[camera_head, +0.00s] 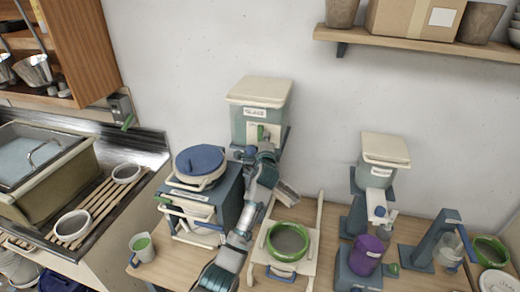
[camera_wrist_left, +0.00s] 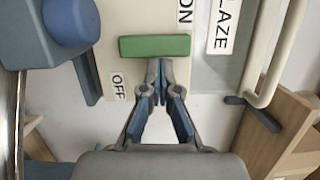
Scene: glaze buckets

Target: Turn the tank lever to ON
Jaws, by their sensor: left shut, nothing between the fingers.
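The tank (camera_head: 258,90) is a pale bucket-like container with a cream lid and a GLAZE label (camera_head: 255,112), standing at the back against the wall. Its green lever (camera_head: 261,132) is on the front plate. In the left wrist view the lever (camera_wrist_left: 154,46) lies crosswise between the OFF label (camera_wrist_left: 118,86) and the ON label (camera_wrist_left: 185,14). My left gripper (camera_wrist_left: 161,66) is shut and empty, its fingertips right at the lever's edge; I cannot tell whether they touch. In the head view my left gripper (camera_head: 262,148) is just below the lever. My right gripper is not in view.
A blue-lidded pot (camera_head: 200,160) on a blue stand is left of my arm. A green bowl (camera_head: 288,241) sits on a cream stand to the right. A smaller tank (camera_head: 384,150) stands above a purple cup (camera_head: 366,254). A mug (camera_head: 142,247) is at front left.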

